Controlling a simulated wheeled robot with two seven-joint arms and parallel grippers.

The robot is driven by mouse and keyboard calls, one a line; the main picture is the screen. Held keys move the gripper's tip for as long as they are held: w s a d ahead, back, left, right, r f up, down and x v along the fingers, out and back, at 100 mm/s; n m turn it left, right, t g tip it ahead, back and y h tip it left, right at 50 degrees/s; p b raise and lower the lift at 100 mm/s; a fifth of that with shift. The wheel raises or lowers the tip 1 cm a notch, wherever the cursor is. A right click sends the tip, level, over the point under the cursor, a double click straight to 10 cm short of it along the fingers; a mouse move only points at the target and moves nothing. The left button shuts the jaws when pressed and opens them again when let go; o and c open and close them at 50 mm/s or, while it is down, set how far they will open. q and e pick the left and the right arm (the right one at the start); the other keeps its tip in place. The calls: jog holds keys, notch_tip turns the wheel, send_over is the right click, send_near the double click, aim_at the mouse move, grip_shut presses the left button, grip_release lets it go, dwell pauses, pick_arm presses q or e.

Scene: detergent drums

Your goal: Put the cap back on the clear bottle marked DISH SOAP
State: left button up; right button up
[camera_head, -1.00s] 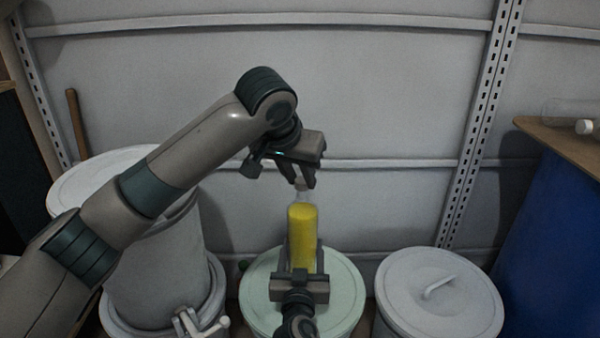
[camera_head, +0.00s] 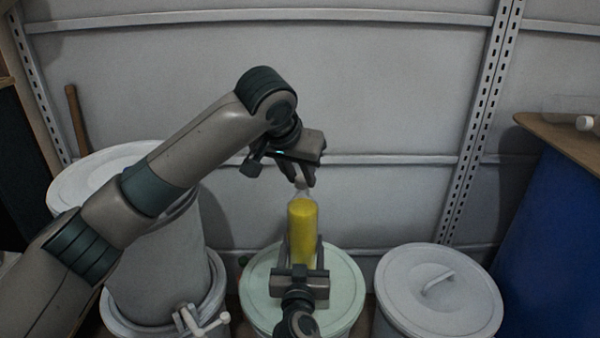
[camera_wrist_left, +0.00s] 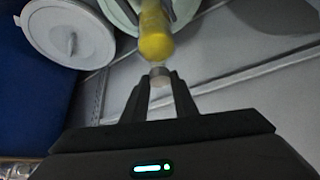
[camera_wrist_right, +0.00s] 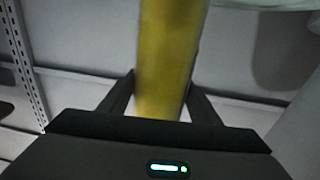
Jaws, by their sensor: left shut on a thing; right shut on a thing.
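A clear bottle with yellow contents (camera_head: 302,228) stands upright above the pale green drum; no marking on it can be read. My right gripper (camera_head: 303,256) is shut on its lower body, and the bottle fills the space between the fingers in the right wrist view (camera_wrist_right: 168,65). My left gripper (camera_head: 303,180) is shut on a small pale cap (camera_wrist_left: 160,77), right above the bottle's clear neck. In the left wrist view the yellow bottle (camera_wrist_left: 155,42) lies just beyond the cap. Whether cap and neck touch cannot be told.
The pale green drum (camera_head: 262,312) is below the bottle. A grey lidded drum (camera_head: 440,292) stands right of it, a tall grey drum (camera_head: 155,265) left. A blue drum (camera_head: 553,240) with a brown top bears another clear bottle (camera_head: 565,104). The wall is behind.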

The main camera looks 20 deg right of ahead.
pick_arm(q)
jog(key=shift+f, duration=0.25)
pick_arm(e)
grip_shut()
pick_arm(q)
jog(key=m, duration=0.1)
jog(key=m+g+h, duration=0.1)
jog(key=m, duration=0.1)
jog(key=shift+w+a+f+g, duration=0.1)
jog(key=shift+w+a+g, duration=0.1)
jog(key=shift+g, duration=0.1)
jog(key=m+g, duration=0.1)
jog(key=m, duration=0.1)
jog(key=m+h, duration=0.1)
jog(key=shift+w+m+g, duration=0.2)
jog(key=shift+m+g, duration=0.2)
jog(key=m+g, duration=0.1)
jog(key=m, duration=0.1)
jog(key=m+g, duration=0.1)
jog(key=m, duration=0.1)
jog(key=shift+w, duration=0.35)
jog(key=m+g, duration=0.1)
jog(key=m, duration=0.2)
jog(key=shift+w+g, duration=0.3)
jog(key=shift+g, duration=0.1)
jog(key=shift+m+g, duration=0.6)
jog(key=shift+m, duration=0.6)
jog(key=o, duration=1)
jog(key=shift+s, duration=0.1)
